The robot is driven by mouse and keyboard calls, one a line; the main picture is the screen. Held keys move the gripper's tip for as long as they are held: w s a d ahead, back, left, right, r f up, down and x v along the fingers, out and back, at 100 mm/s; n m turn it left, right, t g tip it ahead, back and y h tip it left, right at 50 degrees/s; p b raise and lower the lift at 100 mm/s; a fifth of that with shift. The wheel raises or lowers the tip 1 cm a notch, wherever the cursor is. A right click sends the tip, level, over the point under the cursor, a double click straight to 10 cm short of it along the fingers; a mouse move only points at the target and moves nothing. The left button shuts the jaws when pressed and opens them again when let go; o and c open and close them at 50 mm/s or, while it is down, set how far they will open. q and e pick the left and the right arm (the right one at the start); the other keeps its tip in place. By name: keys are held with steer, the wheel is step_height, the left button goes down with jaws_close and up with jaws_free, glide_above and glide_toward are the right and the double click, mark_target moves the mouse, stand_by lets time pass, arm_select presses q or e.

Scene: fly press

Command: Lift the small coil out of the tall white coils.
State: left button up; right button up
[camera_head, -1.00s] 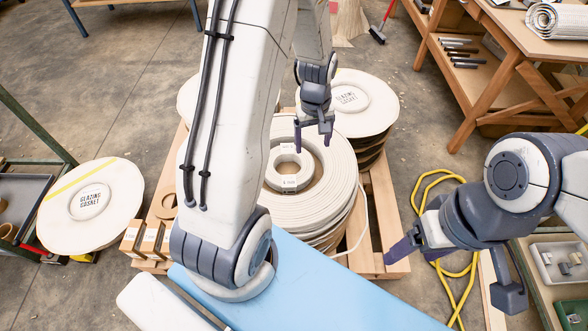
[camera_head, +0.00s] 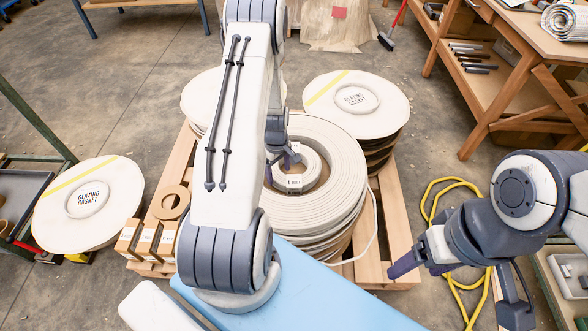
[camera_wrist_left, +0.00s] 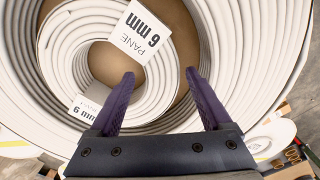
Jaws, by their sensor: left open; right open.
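The small coil (camera_head: 312,166) is a white ring with paper labels. It lies inside the opening of the tall white coils (camera_head: 345,165), which are stacked on a wooden pallet. My left gripper (camera_head: 283,163) is open over the small coil, partly hidden by my arm. In the left wrist view, the small coil's wall (camera_wrist_left: 158,88) shows between the fingers of my left gripper (camera_wrist_left: 160,75). One fingertip appears over its inner hole, the other over the brown gap outside it. Whether they touch is unclear. My right gripper (camera_head: 455,285) is open and empty at the right.
Glazing gasket coils (camera_head: 357,98) stand behind, and another (camera_head: 88,202) is at the left. Small boxes and a brown ring (camera_head: 170,203) sit at the pallet's left. A blue surface (camera_head: 300,295) lies in front. A yellow hose (camera_head: 440,190) runs on the floor at right.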

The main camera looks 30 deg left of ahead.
arm_select(q)
step_height(320, 180, down, 2)
steer(key=shift+f, duration=0.25)
jaws_close()
steer(key=shift+w+r, duration=0.1)
steer(key=shift+r, duration=0.05)
stand_by(1.2)
